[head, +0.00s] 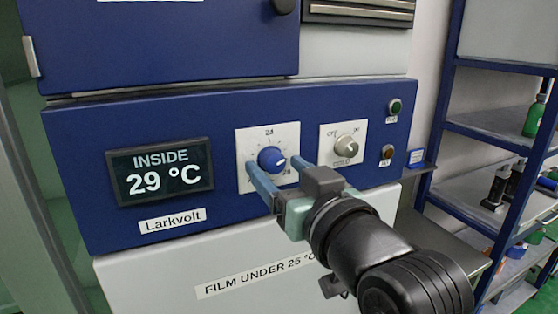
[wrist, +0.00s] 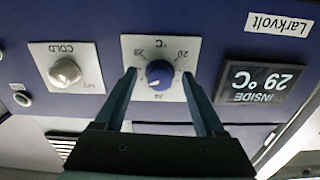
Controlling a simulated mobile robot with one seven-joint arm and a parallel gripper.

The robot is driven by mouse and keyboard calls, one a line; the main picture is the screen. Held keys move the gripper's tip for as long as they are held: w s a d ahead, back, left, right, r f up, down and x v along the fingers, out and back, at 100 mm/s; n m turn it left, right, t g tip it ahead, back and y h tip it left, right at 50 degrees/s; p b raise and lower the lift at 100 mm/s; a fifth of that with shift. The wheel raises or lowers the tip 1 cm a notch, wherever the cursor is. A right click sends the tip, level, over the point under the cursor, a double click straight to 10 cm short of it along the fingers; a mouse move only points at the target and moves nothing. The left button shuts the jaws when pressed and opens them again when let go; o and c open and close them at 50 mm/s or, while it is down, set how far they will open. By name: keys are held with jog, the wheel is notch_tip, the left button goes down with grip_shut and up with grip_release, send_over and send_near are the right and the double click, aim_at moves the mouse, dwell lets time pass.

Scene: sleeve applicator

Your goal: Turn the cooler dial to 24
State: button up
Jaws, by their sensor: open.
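The cooler dial (head: 271,159) is a round blue knob on a white plate (head: 247,142) in the blue panel. In the head view, 24 is at the plate's top and 28 at its lower right. In the wrist view, which is upside down, the dial (wrist: 159,74) lies between the fingertips. My gripper (head: 274,164) is open, one finger on each side of the dial; I cannot tell whether either touches it. The display (head: 160,171) reads INSIDE 29 °C.
A second, pale knob (head: 346,147) with OFF and ON marks is right of the dial. A green button (head: 395,107) and an amber one (head: 387,152) are farther right. Blue shelving (head: 497,131) stands at the right. A label below reads FILM UNDER 25 °C.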

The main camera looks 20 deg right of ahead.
jog(key=shift+c, duration=0.2)
grip_shut()
jog(key=shift+f+n+b, duration=0.15)
jog(key=shift+n+b, duration=0.25)
jog(key=shift+b, duration=0.2)
jog(key=shift+n+b, duration=0.9)
jog(key=shift+b, duration=0.3)
jog(key=n+b, duration=0.3)
jog(key=shift+n, duration=0.3)
jog(key=n+b, duration=0.4)
jog(key=shift+d, duration=0.1)
jog(key=shift+n+b, duration=0.75)
jog(key=shift+n, duration=0.65)
jog(key=shift+r, duration=0.2)
